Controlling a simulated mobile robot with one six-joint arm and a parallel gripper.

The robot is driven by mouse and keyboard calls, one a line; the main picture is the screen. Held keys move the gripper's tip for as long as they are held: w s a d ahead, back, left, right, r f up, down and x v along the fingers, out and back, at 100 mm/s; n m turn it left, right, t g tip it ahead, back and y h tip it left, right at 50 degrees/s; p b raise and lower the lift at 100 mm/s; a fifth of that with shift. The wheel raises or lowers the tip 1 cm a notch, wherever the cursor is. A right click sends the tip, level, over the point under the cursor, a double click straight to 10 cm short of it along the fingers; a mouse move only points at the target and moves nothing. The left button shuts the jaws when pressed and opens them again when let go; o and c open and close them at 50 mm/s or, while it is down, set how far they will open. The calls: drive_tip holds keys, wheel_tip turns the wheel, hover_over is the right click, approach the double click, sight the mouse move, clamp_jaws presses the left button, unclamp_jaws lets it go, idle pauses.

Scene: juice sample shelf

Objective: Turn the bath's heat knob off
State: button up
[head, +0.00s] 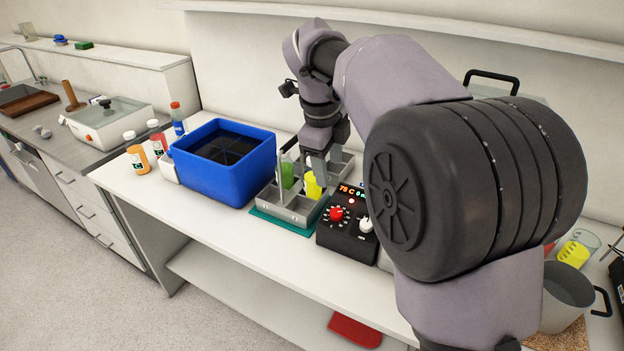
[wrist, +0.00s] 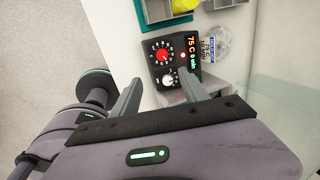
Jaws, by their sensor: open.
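The bath's black control box (head: 346,238) stands on the white bench, and its display reads 75 C and 0 min in the wrist view. A red knob (head: 337,214) with a ring of marks is on its face, beside the 75 C; it also shows in the wrist view (wrist: 162,54). A white knob (head: 366,226) sits beside it, near the 0 min reading; it shows in the wrist view too (wrist: 168,79). The knobs' exact pointer angles are too small to read. My gripper (wrist: 163,82) is open and empty, apart from both knobs. In the head view my gripper (head: 318,165) is above the rack area.
A grey rack (head: 297,214) with a green tube and a yellow container stands left of the box on a teal mat. A blue tub (head: 222,165) is farther left. A clear container (wrist: 215,44) is beside the box. A pot (head: 568,300) is at right.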

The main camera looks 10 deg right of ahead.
sight(335, 212)
drive_tip(key=b+x, duration=0.2)
drive_tip(key=x, duration=0.4)
drive_tip(key=b+x, duration=0.2)
drive_tip(key=x, duration=0.3)
drive_tip(key=b+x, duration=0.3)
drive_tip(key=x, duration=0.3)
drive_tip(key=shift+w+d+f, duration=0.15)
drive_tip(key=shift+w+f, duration=0.15)
drive_tip(key=shift+w, duration=0.05)
clamp_jaws()
